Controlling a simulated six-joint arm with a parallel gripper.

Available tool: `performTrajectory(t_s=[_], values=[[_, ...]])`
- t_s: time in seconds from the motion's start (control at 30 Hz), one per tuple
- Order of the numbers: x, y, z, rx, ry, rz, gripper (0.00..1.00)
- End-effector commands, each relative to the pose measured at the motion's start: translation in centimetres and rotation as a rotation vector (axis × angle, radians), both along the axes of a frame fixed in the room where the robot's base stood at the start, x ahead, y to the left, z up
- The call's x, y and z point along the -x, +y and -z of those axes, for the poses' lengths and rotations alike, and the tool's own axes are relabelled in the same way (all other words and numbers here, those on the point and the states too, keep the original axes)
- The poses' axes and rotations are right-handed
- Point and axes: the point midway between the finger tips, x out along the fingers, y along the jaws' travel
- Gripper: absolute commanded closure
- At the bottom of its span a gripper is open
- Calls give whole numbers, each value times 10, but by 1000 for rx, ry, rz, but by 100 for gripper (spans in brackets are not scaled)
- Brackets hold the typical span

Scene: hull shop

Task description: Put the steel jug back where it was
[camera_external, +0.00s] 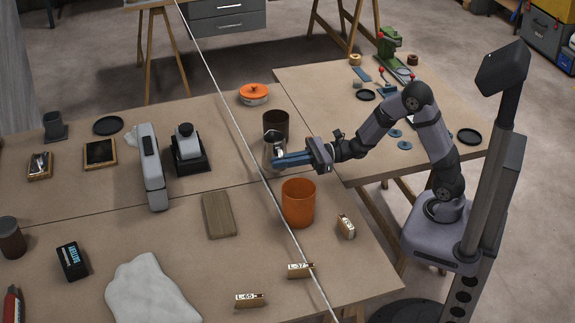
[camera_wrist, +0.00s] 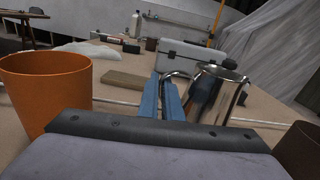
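The steel jug (camera_wrist: 217,95) is shiny, with a curved handle on its left side in the wrist view. In the external view the jug (camera_external: 268,153) is partly hidden by my gripper. My gripper (camera_external: 277,161) reaches left over the table, its blue fingers close together at the jug. In the wrist view the fingers (camera_wrist: 162,98) are on the handle, with a small gap between them. I cannot tell whether the jug's base touches the table.
A dark brown pot (camera_external: 276,122) stands just behind the jug, and an orange pot (camera_external: 298,204) stands in front. A thin pale rod or cord (camera_external: 236,112) crosses close by. A wooden board (camera_external: 219,215) and a grey case (camera_external: 153,175) lie to the left.

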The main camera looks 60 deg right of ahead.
Motion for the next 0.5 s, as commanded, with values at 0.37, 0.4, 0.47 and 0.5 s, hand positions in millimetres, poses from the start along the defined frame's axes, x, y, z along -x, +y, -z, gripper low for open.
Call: performTrajectory(t_s=[0.37, 0.4, 0.47, 0.5], values=[[0, 0, 26, 0, 0, -1, 100], [0, 0, 30, -1, 1, 0, 100], [0, 0, 34, 0, -1, 0, 100], [0, 0, 36, 0, -3, 0, 100]])
